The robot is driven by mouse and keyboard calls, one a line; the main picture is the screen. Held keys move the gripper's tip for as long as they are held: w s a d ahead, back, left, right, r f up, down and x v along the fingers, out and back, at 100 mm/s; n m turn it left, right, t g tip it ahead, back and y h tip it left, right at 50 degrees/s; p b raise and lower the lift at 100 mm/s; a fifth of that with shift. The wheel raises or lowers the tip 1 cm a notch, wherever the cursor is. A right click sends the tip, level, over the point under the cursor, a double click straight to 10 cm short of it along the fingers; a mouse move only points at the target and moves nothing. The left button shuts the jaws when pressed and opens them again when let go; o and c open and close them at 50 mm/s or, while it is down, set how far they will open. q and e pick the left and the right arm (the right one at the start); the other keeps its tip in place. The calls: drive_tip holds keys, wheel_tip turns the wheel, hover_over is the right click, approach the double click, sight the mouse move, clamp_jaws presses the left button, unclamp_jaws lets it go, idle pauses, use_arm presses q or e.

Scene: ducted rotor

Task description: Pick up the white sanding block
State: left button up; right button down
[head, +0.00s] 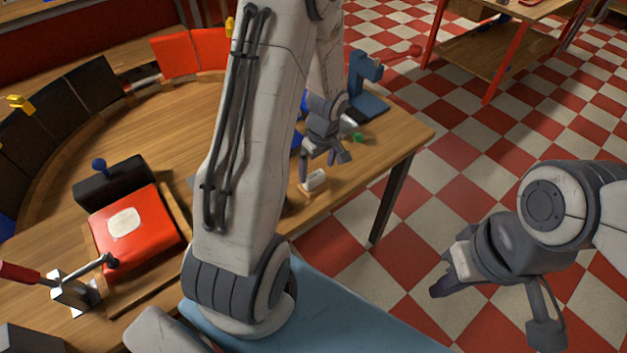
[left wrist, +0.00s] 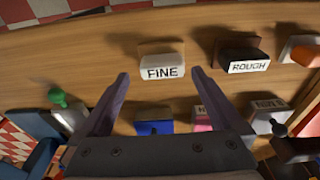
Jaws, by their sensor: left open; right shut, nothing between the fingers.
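The white sanding block (head: 314,181), a small block labelled FINE (left wrist: 162,68), sits on the wooden bench near its front edge. My left gripper (head: 325,165) is open and empty above the bench, over the block. In the left wrist view its two fingers (left wrist: 160,76) point toward the block, with the block between and just beyond the tips. I cannot tell the exact height gap. My right gripper (head: 440,288) is shut and empty, out over the checkered floor at the right, well away from the bench.
A dark block labelled ROUGH (left wrist: 243,62) stands right of the white block, with an orange item (left wrist: 303,52) beyond. Blue, pink and grey blocks stand in a row nearer the gripper base. A blue device (head: 364,75) and a red box (head: 150,245) are on the bench.

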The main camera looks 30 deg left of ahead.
sight(314, 175)
use_arm(q)
drive_tip(key=shift+a+f, duration=0.15)
drive_tip(key=shift+f, duration=0.3)
drive_tip(key=f, duration=0.2)
drive_tip(key=a+f, duration=0.1)
drive_tip(key=f, duration=0.1)
drive_tip(key=shift+c, duration=0.3)
drive_tip(key=c, duration=1.2)
drive_tip(key=shift+r, duration=0.15)
